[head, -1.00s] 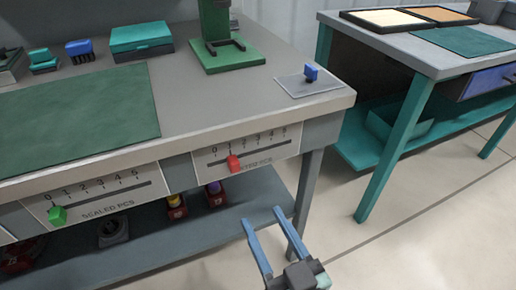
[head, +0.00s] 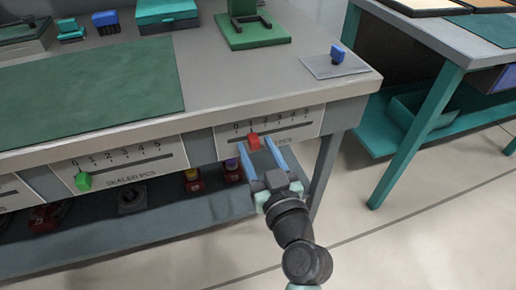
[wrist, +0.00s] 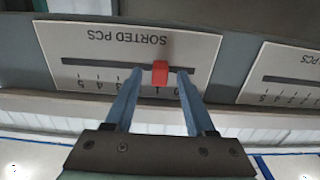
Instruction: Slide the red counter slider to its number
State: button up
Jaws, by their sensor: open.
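The red slider (head: 253,141) sits on the slot of the white SORTED PCS scale plate (head: 300,119), near the 1 mark. In the wrist view the red slider (wrist: 160,72) shows upside down with the plate (wrist: 112,46). My gripper (head: 254,146) is open in front of the plate, its blue fingers pointing at it. In the wrist view my gripper (wrist: 160,78) has one fingertip on each side of the slider, with a gap visible on both sides. Whether the tips reach past the slider's face is hard to tell.
A SCALED PCS plate (head: 120,163) with a green slider (head: 83,181) near 0 is to the left. Below, a shelf (head: 160,228) holds small red holders with yellow and purple pieces. The table leg (head: 325,175) stands right of my gripper.

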grip_shut()
dwell(1.4)
